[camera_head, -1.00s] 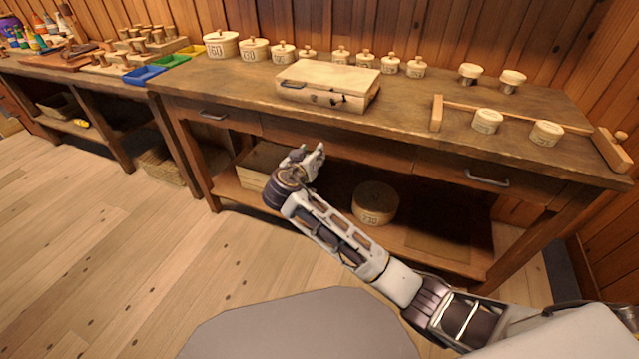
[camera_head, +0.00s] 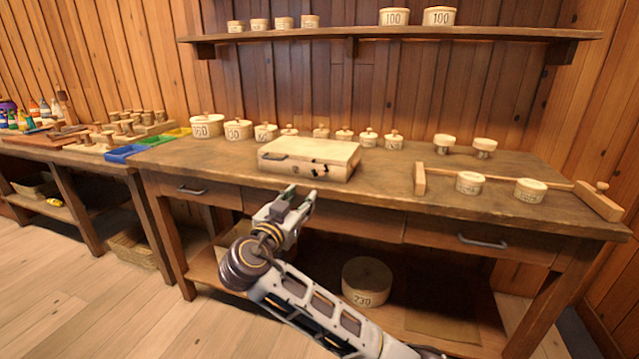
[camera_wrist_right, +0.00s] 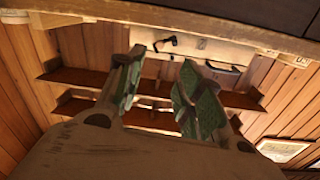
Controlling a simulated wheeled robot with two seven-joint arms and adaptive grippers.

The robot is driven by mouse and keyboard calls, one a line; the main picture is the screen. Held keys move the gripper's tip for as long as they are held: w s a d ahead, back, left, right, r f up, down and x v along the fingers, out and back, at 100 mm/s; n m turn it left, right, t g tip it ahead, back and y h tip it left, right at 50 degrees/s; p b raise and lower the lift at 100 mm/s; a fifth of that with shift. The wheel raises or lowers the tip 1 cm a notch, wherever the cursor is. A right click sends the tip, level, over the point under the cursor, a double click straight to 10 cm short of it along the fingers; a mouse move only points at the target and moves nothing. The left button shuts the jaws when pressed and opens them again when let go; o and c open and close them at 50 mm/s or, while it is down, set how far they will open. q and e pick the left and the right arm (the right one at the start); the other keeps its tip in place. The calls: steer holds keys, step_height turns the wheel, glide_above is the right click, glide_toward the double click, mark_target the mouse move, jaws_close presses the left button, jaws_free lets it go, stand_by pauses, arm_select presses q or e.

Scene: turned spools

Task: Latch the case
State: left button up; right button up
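The case (camera_head: 308,160) is a pale wooden box lying on the workbench, its lid down. Whether the latch is fastened is too small to tell. My right gripper (camera_head: 300,194) is in front of the bench edge, a little below and in front of the case, apart from it. In the right wrist view its green-padded fingers (camera_wrist_right: 158,90) are spread with nothing between them, and the case's front (camera_wrist_right: 200,47) shows beyond them. My left gripper is not in view.
Several round labelled boxes (camera_head: 238,129) line the back of the bench. A wooden rail (camera_head: 500,177) with lidded pots lies at the right. Blue, green and yellow trays (camera_head: 127,153) sit at the left. A shelf (camera_head: 400,34) hangs above.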

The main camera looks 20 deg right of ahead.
mark_target(321, 176)
steer(key=shift+w, duration=0.1)
steer(key=b+x, duration=0.3)
steer(key=x, duration=0.8)
steer(key=shift+w+d, duration=0.1)
steer(key=shift+d, duration=0.1)
steer(key=shift+x, duration=1.1)
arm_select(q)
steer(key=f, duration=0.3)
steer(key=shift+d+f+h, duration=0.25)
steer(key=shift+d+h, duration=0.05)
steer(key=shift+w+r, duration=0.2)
arm_select(e)
jaws_close()
